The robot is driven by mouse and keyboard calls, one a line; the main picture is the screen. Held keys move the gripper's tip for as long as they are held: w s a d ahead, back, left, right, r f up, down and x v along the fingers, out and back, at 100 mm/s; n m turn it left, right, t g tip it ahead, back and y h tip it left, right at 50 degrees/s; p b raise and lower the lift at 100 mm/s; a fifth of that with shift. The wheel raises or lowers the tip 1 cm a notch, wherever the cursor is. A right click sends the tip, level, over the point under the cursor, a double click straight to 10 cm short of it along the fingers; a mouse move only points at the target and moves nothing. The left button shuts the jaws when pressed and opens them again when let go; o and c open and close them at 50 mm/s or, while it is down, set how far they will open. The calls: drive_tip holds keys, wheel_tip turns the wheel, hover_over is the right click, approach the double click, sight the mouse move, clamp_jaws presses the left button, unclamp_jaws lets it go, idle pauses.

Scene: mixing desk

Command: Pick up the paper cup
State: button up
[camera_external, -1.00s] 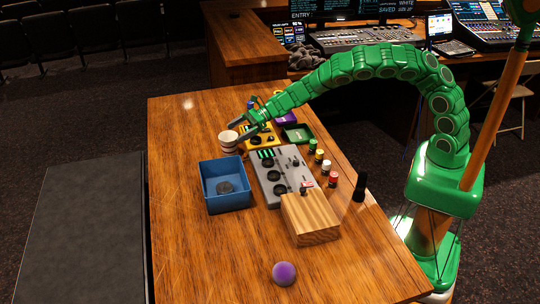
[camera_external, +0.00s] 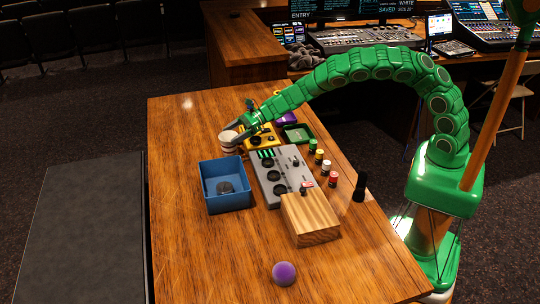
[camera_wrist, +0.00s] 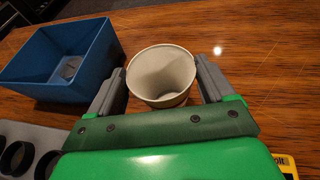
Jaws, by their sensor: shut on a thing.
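The paper cup (camera_wrist: 162,78) is pale, round and empty inside, with its open rim toward the wrist camera. In the external view the cup (camera_external: 228,141) is at the far left part of the wooden table, beyond the blue bin. My gripper (camera_wrist: 160,85) has one grey finger on each side of the cup and is shut on it. In the external view my gripper (camera_external: 234,134) reaches the cup from the right and covers part of it. I cannot tell whether the cup's base touches the table.
A blue bin (camera_external: 225,206) with a dark round thing inside stands close in front of the cup. A grey control box (camera_external: 281,185), a yellow box (camera_external: 262,137), a wooden block (camera_external: 310,221) and a purple ball (camera_external: 284,273) are on the table. Its left side is clear.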

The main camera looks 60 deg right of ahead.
drive_tip(key=shift+s+d+r, duration=0.9)
drive_tip(key=shift+s+r, duration=1.25)
drive_tip(key=shift+r, duration=0.05)
drive_tip(key=shift+s+d+r, duration=0.85)
drive_tip(key=shift+s+r, duration=1.3)
drive_tip(key=shift+s, duration=0.05)
drive_tip(key=shift+s+d+r, duration=0.9)
drive_tip(key=shift+s+r, duration=1.25)
drive_tip(key=shift+r, duration=0.05)
